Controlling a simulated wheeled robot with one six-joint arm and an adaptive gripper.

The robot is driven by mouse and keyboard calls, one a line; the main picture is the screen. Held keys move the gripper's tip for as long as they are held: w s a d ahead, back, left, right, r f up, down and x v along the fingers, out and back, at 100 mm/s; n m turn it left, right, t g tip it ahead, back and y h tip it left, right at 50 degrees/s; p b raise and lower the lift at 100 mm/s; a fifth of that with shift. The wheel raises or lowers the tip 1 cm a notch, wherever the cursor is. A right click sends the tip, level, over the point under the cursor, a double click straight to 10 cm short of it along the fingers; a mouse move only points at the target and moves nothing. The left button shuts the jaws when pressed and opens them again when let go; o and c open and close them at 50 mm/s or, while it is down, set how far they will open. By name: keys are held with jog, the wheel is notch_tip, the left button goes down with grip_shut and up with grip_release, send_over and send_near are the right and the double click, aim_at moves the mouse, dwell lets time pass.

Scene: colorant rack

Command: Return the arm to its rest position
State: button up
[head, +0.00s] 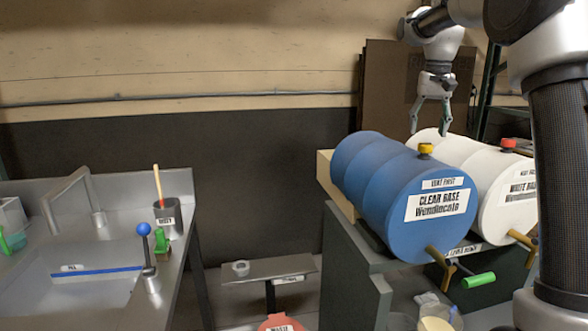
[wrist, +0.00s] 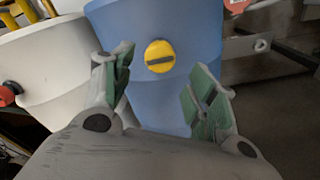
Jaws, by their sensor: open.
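My gripper (head: 431,118) hangs pointing down above the drums, with its fingers apart and nothing between them. In the wrist view my gripper (wrist: 165,95) shows two green-padded fingers spread wide. Beyond them is the blue drum (wrist: 190,35) with its yellow cap (wrist: 160,57). In the head view the blue drum (head: 400,215), labelled CLEAR BASE, lies on its side on the rack. Its yellow cap (head: 425,149) is below my gripper and apart from it. My upper arm fills the right edge of the head view and hides part of the white drum.
A white drum (head: 490,200) with a red cap (head: 508,143) lies beside the blue one.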

jog(key=s+f+n+t, duration=0.1)
jog(key=s+f, duration=0.2)
jog(key=s, duration=0.8)
jog(key=s+a+f+n+t, duration=0.1)
jog(key=s+f, duration=0.2)
jog(key=s, duration=0.9)
jog(key=s+a+f+n+t, duration=0.1)
jog(key=s+f, duration=0.3)
jog(key=s, duration=0.8)
jog(key=shift+s+n+t, duration=0.25)
jog(key=shift+n+t, duration=0.15)
